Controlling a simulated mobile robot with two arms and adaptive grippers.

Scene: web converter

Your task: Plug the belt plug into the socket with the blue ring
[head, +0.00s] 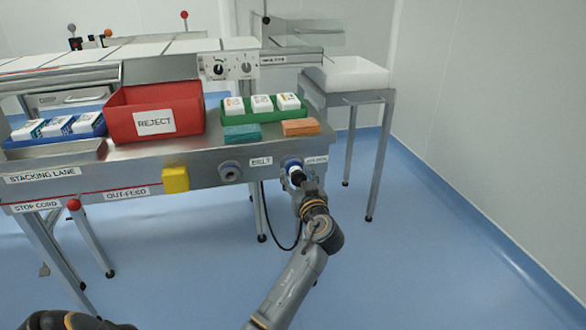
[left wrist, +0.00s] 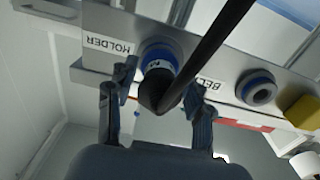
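The belt plug (left wrist: 150,92) is a dark plug with a blue band, seated in the holder beside the HOLDER label. Its black cable crosses the left wrist view and hangs below the panel in the head view. The plug also shows in the head view (head: 297,178), partly hidden by my gripper. The socket with the blue ring (left wrist: 257,88) is empty, on the other side of the BELT label; it also shows in the head view (head: 230,171). My left gripper (left wrist: 160,82) is open, its fingers on either side of the plug with visible gaps. My right gripper is not visible.
A yellow block (head: 175,180) sits on the panel left of the socket. Above are a red REJECT bin (head: 120,124), a green tray (head: 238,117) and teal and orange blocks. A red-knobbed stop cord (head: 74,205) is at the left. The floor in front is clear.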

